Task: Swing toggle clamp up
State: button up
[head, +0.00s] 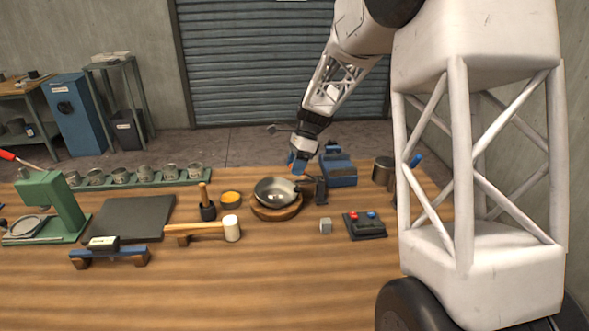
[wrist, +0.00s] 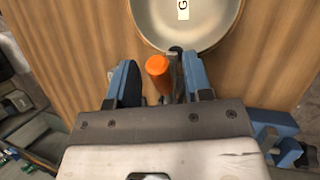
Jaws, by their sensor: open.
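A toggle clamp with an orange grip (wrist: 157,67) shows in the wrist view, beside a grey metal arm whose dark tip is at the bowl's rim. In the head view, the dark clamp body (head: 320,190) stands right of the bowl; I cannot make out its orange grip there. The metal bowl (head: 275,191) sits on a round wooden base (head: 277,212). My gripper (head: 298,164) is open above the clamp, its blue fingers (wrist: 160,72) on either side of the orange grip. I cannot tell whether either finger touches it.
A blue vise-like tool (head: 339,169) stands behind the clamp. A mallet (head: 231,228) lies to the left. The table's front is clear.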

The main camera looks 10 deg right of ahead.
jog(key=shift+s+a+f, duration=0.15)
jog(key=shift+f, duration=0.35)
jog(key=shift+c, duration=0.4)
grip_shut()
